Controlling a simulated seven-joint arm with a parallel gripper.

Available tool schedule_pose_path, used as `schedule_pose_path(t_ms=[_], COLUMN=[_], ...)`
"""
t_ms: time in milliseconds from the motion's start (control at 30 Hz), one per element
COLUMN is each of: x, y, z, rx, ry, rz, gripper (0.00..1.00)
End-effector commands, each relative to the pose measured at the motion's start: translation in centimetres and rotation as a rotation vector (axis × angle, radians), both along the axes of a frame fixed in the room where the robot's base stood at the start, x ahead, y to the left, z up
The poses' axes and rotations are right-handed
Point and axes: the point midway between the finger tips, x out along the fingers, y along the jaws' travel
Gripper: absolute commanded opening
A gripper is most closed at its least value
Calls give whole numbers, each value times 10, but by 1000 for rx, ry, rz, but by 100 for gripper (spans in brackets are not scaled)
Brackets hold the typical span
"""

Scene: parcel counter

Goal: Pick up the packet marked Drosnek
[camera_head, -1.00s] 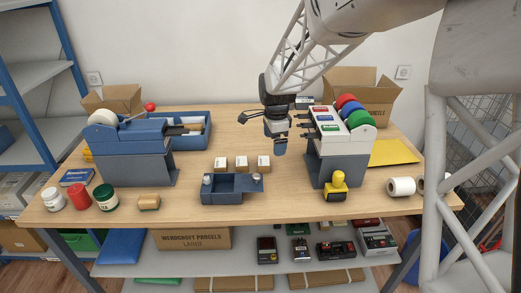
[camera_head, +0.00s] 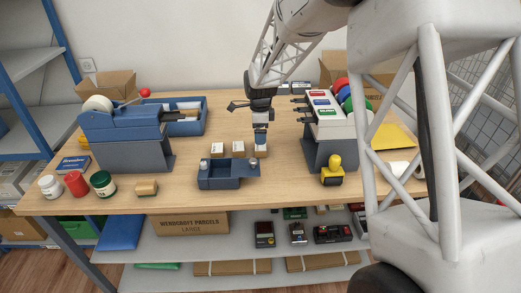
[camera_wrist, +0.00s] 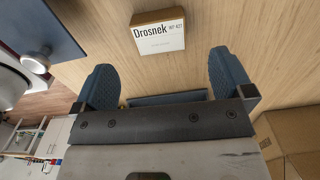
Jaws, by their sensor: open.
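The packet marked Drosnek (camera_wrist: 158,37) is a small box with brown sides and a white label, readable in the wrist view. It sits on the wooden counter, just beyond and between my fingertips, apart from them. My gripper (camera_wrist: 164,68) is open and empty, with one blue finger on each side. Labels are unreadable in that view.
A blue tray (camera_head: 226,180) with small knobs stands just in front of the packets. A white machine with coloured rolls (camera_head: 330,125) stands close on the right, a blue-grey machine (camera_head: 125,135) on the left. The counter between the left machine and the packets is clear.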

Motion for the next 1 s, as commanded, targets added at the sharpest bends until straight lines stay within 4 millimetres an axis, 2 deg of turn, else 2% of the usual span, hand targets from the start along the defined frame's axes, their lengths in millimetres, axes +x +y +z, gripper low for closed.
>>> schedule_pose_path(t_ms=[233, 667, 1000], x=[-1, -1, -1], y=[0, 0, -1], z=[-19, -23, -55], rx=[0, 0, 0], ry=[1, 1, 1], rz=[0, 0, 0], gripper=[99, 99, 99])
